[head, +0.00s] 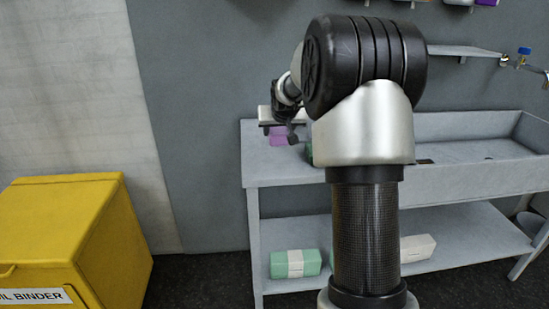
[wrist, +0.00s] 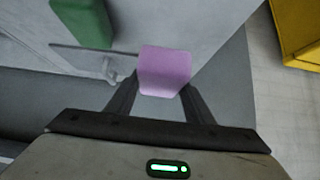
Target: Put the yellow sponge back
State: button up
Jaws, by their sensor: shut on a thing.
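My gripper (wrist: 160,90) is shut on a pinkish-purple sponge-like block (wrist: 165,68), which sits between the two fingers in the wrist view. In the head view the gripper (head: 279,122) is above the left end of the grey sink bench (head: 275,178), with purple (head: 279,137) showing just below it. I cannot tell whether the block touches the bench. No yellow sponge shows in either view. My arm hides the middle of the bench.
A green block (wrist: 82,22) lies on the bench, left of the held block in the wrist view. A yellow bin (head: 80,235) stands at left. The lower shelf holds a green-and-white pack (head: 295,263) and a whitish pack (head: 417,247). The sink basin (head: 470,150) is at right.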

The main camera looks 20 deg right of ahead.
aim_at(280, 145)
notch_tip(280, 145, down, 8)
jog(key=shift+r+b, duration=0.25)
jog(key=shift+b, duration=0.6)
jog(key=shift+f, duration=0.15)
jog(key=shift+f, duration=0.15)
jog(key=o, duration=1.1)
jog(key=shift+r, duration=0.2)
jog(key=shift+r, duration=0.25)
jog(key=p+v, duration=0.2)
jog(key=v, duration=0.9)
jog(key=shift+s+a+r, duration=0.1)
jog(key=shift+s+r, duration=0.05)
jog(key=shift+s, duration=0.2)
